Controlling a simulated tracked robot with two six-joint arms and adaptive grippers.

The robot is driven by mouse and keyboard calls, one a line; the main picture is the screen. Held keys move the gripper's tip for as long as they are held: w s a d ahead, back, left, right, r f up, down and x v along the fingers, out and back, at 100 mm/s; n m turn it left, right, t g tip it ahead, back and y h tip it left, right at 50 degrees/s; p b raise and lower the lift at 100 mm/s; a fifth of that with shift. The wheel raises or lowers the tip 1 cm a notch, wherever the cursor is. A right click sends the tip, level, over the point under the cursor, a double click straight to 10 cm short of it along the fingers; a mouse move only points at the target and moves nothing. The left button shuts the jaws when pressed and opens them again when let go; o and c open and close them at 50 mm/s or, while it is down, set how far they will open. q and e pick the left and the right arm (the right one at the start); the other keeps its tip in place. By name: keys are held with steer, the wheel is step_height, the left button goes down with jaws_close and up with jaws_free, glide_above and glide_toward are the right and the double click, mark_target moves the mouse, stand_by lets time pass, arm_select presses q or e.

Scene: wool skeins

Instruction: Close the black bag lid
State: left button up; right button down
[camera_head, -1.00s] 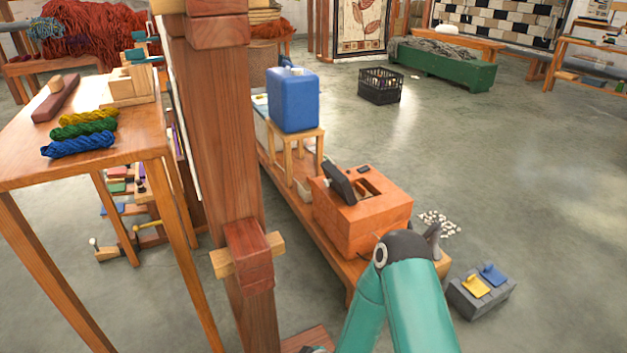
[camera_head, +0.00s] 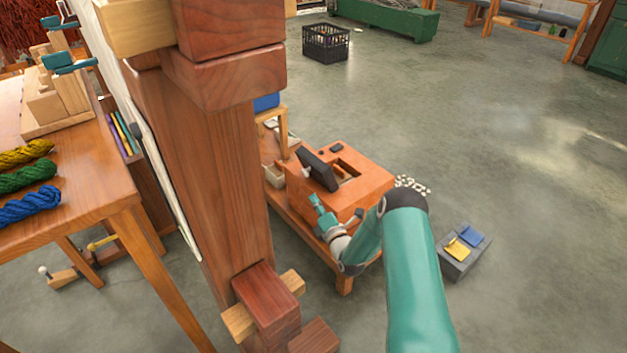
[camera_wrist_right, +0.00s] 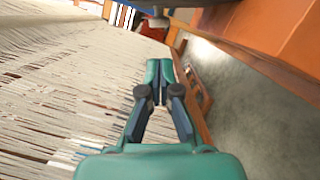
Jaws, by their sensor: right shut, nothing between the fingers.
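A black lid (camera_head: 317,170) stands tilted open on top of an orange box (camera_head: 362,209), next to an opening in the box's top. No separate black bag can be made out. My right gripper (camera_head: 315,203) is on the near left side of the orange box, below the lid and apart from it. In the right wrist view my right gripper (camera_wrist_right: 159,70) has its fingers together with nothing between them. The orange box (camera_wrist_right: 285,40) fills the upper right there. My left gripper is not in view.
The box stands on a low wooden bench (camera_head: 344,279). A thick wooden post (camera_head: 215,160) rises left of my right arm. A grey block with yellow and blue flaps (camera_head: 461,250) is on the floor at right. Pale threads (camera_wrist_right: 60,90) spread left in the wrist view.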

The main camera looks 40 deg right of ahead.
mark_target(308, 174)
steer(key=w+d, duration=0.1)
steer(key=w, duration=0.1)
steer(key=w+d+r+b, duration=0.1)
steer(key=d, duration=0.1)
steer(key=w+d+b, duration=0.1)
steer(key=w, duration=0.1)
steer(key=shift+w+d+r, duration=0.25)
steer(key=shift+w+r, duration=0.1)
steer(key=shift+d+r, duration=0.15)
steer(key=shift+d, duration=0.3)
